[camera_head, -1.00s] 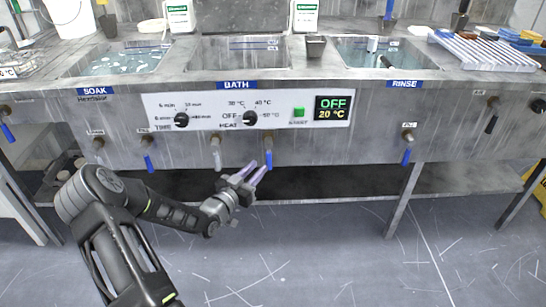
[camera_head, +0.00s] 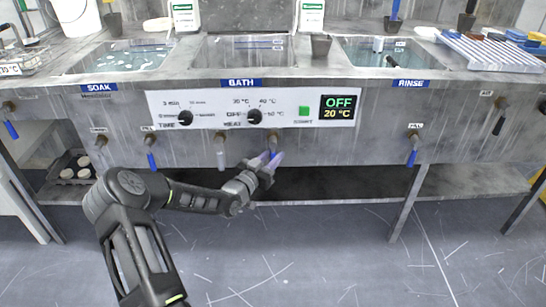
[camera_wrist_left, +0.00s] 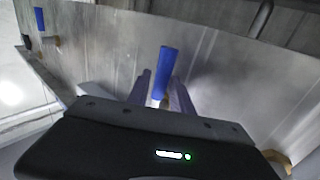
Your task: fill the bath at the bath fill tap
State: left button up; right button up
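The bath fill tap (camera_head: 272,140) hangs from the front panel under the BATH label, its blue lever pointing down. My left gripper (camera_head: 271,160) is at this lever from below. In the left wrist view, the blue lever (camera_wrist_left: 163,72) stands between the two pale purple fingers (camera_wrist_left: 162,92), with gaps beside it, so the gripper looks open around it. Contact cannot be told. The bath (camera_head: 243,52) is a grey basin behind the panel; no water can be made out in it. My right gripper is not in view.
A grey-handled tap (camera_head: 221,150) hangs just left of the bath fill tap. Blue taps hang under SOAK (camera_head: 151,160) and RINSE (camera_head: 412,157). The panel display (camera_head: 337,107) reads OFF, 20 °C. A shelf (camera_head: 330,184) runs below; the floor in front is clear.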

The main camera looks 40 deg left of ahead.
pick_arm(q)
grip_shut()
dwell(1.3)
